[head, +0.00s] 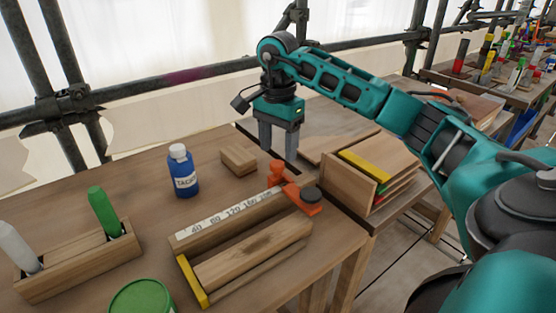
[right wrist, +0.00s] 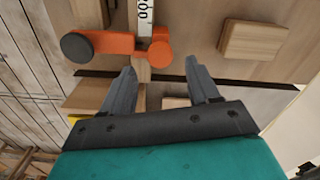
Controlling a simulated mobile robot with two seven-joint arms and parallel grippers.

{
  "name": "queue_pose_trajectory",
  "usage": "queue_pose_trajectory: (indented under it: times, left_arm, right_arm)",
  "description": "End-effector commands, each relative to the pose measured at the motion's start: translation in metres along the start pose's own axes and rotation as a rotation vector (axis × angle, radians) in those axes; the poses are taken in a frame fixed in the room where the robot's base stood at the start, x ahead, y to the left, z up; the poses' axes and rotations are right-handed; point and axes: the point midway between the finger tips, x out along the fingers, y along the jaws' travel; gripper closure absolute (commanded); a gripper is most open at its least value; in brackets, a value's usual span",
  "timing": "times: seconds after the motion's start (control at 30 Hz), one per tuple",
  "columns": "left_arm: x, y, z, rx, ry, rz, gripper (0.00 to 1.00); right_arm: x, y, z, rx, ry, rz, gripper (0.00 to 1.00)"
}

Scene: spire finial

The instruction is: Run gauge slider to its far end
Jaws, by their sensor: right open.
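The gauge is a wooden bar with a white number scale (head: 225,218). Its orange slider (head: 303,206) has a dark round knob and sits near the scale's right end, past the larger numbers. The right wrist view shows the slider (right wrist: 112,44) across the scale (right wrist: 145,14), ahead of my fingertips. My right gripper (head: 278,152) points down with its fingers apart and empty, behind the slider in the head view. It also shows in the right wrist view (right wrist: 161,75), with no visible contact with the slider. My left gripper is out of view.
A wooden block (head: 238,161) and a blue bottle (head: 181,172) stand behind the gauge. A wooden holder (head: 75,264) with green and white markers is at left, a green tub (head: 142,299) in front. A wooden rack (head: 372,178) with coloured edges stands right of the gauge.

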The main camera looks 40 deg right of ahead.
Motion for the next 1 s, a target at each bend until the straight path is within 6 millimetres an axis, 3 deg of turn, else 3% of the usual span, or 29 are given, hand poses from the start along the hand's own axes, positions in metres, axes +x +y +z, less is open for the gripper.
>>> queue_pose_trajectory:
  times: [0.2,0.6,1.0]
  left_arm:
    - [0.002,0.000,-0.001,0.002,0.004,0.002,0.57]
    - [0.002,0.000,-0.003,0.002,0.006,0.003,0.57]
    - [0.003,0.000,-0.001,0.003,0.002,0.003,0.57]
  right_arm:
    - [0.029,0.000,0.000,-0.001,-0.001,0.001,0.40]
    - [0.035,0.000,0.000,-0.001,-0.001,-0.002,0.40]
    - [0.034,0.000,0.000,-0.001,-0.001,-0.001,0.78]
